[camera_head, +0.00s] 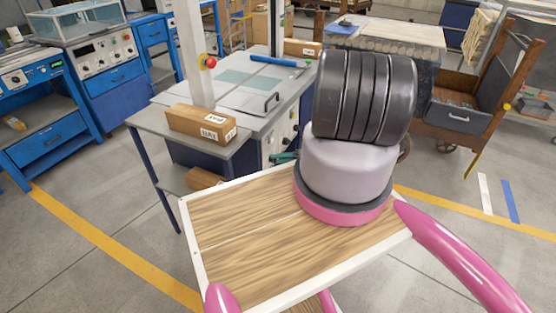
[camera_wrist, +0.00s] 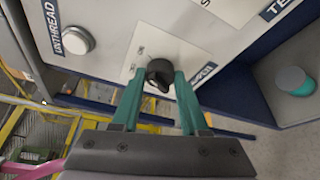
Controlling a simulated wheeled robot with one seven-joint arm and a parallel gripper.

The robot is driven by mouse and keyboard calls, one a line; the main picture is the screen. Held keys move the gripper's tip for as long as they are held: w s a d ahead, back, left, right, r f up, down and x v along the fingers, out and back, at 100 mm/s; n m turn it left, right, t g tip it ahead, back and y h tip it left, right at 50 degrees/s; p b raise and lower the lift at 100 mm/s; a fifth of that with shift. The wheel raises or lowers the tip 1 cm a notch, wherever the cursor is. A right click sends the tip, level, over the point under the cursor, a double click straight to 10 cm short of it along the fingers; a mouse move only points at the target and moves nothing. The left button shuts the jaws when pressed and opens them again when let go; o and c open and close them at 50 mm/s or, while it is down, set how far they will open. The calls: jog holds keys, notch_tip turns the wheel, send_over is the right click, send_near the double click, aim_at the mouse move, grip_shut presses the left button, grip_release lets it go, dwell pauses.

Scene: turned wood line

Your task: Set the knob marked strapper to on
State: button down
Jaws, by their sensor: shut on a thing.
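A black rotary knob (camera_wrist: 160,72) sits on a pale plate on the machine's panel in the wrist view. My gripper (camera_wrist: 157,88) has its two green fingers on either side of the knob, closed on it. A dark blue label (camera_wrist: 203,73) beside the knob is too angled and partly covered to read. Which way the knob points is hard to tell, and the on mark is not readable. In the head view, the green fingertips of my gripper (camera_head: 284,157) show at the side of the grey strapping machine (camera_head: 262,82); my arm hides most of that panel.
A silver button (camera_wrist: 77,40) marked UNTHREAD is left of the knob. A grey and teal round part (camera_wrist: 295,81) is in a recess at right. A cardboard box (camera_head: 201,123) lies on the machine's side table. Blue consoles (camera_head: 110,70) stand at left, a wooden cart (camera_head: 470,105) at right.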

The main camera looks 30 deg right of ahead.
jog(key=shift+d, duration=0.1)
jog(key=shift+c, duration=2.1)
grip_release()
jog(key=v, duration=1)
jog(key=shift+s+d, duration=0.2)
jog(key=shift+d, duration=0.15)
